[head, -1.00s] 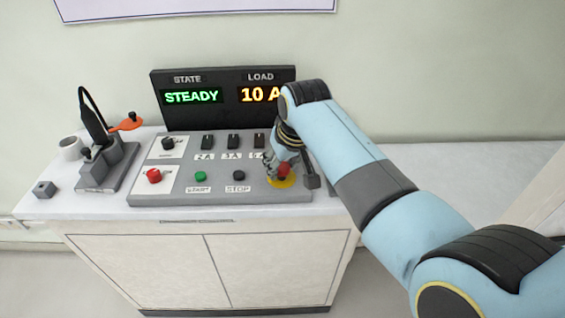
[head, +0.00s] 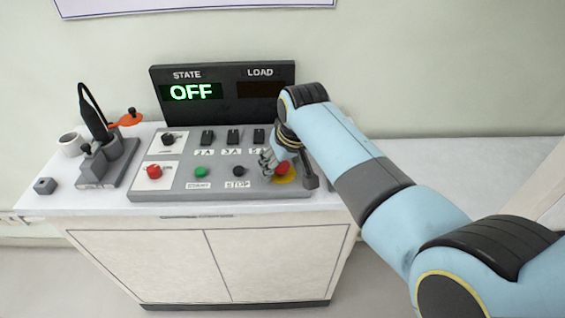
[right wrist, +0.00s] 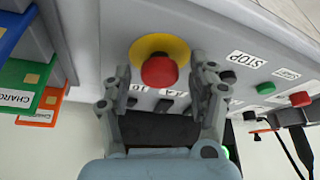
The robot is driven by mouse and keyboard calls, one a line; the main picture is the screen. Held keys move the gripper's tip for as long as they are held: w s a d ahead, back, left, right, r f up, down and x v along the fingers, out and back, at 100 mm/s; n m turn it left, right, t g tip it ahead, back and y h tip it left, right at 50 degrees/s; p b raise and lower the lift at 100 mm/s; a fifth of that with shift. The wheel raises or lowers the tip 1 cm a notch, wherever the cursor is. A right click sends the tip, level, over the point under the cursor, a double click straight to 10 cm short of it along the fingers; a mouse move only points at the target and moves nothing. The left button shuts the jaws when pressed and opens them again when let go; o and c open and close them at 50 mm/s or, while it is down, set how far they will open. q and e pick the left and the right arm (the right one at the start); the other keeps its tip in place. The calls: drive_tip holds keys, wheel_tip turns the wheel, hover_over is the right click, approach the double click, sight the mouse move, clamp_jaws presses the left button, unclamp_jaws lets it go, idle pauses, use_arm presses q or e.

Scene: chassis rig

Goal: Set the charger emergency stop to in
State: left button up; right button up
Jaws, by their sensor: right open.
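The emergency stop is a red mushroom button (head: 282,168) on a yellow disc (head: 286,180) at the right end of the sloped grey control panel (head: 220,182). In the right wrist view the red button (right wrist: 159,71) faces me between my fingers. My right gripper (head: 267,163) is open at the button, with its fingers apart on either side in the wrist view. Whether a finger touches the button cannot be told. The display (head: 222,92) behind reads STATE OFF, and its LOAD window is dark. My left gripper is out of view.
The panel also carries a second red button (head: 154,171), a green button (head: 200,172), a black stop button (head: 239,171), a black knob (head: 168,139) and several black switches. A grey tool stand (head: 100,165) and a white mug (head: 71,144) stand left. Counter right is clear.

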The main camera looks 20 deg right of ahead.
drive_tip(key=shift+r, duration=0.1)
drive_tip(key=shift+s+r, duration=0.15)
drive_tip(key=shift+r, duration=0.15)
drive_tip(key=s+d, duration=0.1)
drive_tip(key=s, duration=1.1)
drive_tip(key=shift+d+r, duration=0.15)
drive_tip(key=shift+d, duration=0.05)
